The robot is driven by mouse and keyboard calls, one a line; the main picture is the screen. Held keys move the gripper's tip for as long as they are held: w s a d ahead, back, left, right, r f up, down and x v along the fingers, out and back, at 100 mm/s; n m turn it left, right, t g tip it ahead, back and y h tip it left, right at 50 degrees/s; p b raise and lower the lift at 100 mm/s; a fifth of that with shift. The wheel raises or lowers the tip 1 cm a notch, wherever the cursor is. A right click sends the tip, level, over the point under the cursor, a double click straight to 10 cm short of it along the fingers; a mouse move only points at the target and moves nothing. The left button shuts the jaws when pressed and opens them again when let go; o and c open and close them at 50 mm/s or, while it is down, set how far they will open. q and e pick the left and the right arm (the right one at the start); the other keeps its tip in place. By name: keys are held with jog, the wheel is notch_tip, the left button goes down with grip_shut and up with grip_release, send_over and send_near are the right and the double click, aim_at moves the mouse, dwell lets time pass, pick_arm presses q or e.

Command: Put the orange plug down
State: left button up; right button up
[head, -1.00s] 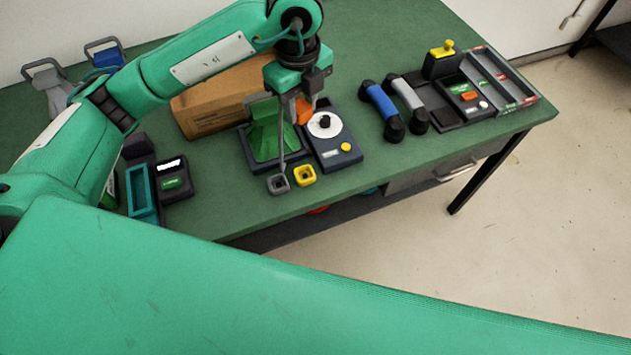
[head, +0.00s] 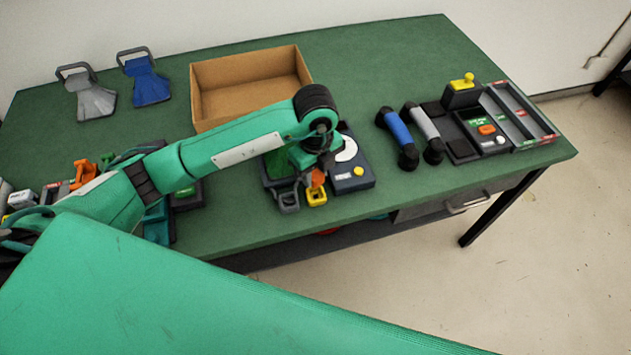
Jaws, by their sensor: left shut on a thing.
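The orange plug (head: 318,178) shows just below my left wrist in the head view. My left gripper (head: 314,172) is shut on it, with its fingers mostly hidden by the wrist. The plug appears just above or at the yellow square socket (head: 316,196); I cannot tell whether they touch. A grey square socket (head: 288,201) sits to the left of the yellow one. My right gripper is not in view.
A dark box with a white dial (head: 352,178) stands right of the gripper, and an open cardboard box (head: 202,95) behind. Blue (head: 398,126) and grey (head: 425,122) handles lie farther right. Bare green table (head: 235,223) shows in front.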

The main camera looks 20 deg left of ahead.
aim_at(316, 185)
pick_arm(q)
jog(key=shift+f, duration=0.55)
notch_tip(316, 185, down, 3)
jog(key=shift+f+p, duration=0.2)
jog(key=shift+p, duration=0.1)
jog(key=shift+f, duration=0.45)
jog(key=o, duration=1)
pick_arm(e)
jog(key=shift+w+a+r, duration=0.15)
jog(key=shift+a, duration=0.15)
pick_arm(q)
jog(key=shift+r, duration=0.1)
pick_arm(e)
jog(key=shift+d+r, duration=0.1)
